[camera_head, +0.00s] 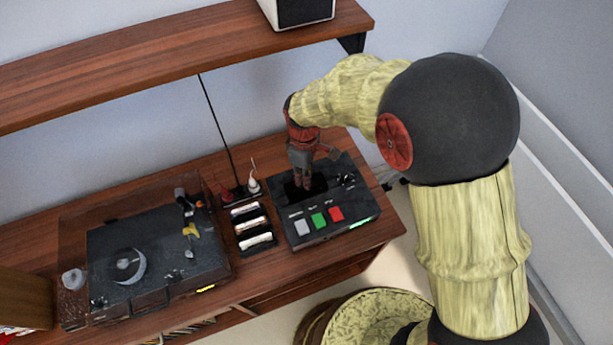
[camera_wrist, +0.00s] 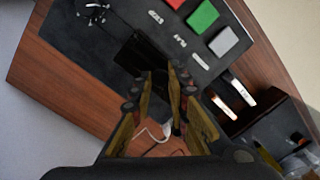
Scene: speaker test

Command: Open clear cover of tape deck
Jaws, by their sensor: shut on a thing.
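The tape deck (camera_head: 345,215) is a dark box near the right end of the wooden counter, with grey, green and red buttons along its front. It also shows in the wrist view (camera_wrist: 85,45). Its cover looks like a dark, glossy panel (camera_wrist: 138,52) in the wrist view. My gripper (camera_head: 302,184) reaches down over the deck's upper left part. In the wrist view my gripper (camera_wrist: 168,80) has its fingertips close together at the edge of the cover, shut on it. The exact contact is partly hidden by the fingers.
A turntable (camera_head: 150,255) with a see-through lid stands at the left. A rack of cassettes (camera_head: 252,228) sits just left of the deck. A wooden shelf (camera_head: 180,55) with a speaker (camera_head: 298,10) hangs above. A round patterned stool (camera_head: 370,318) stands below.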

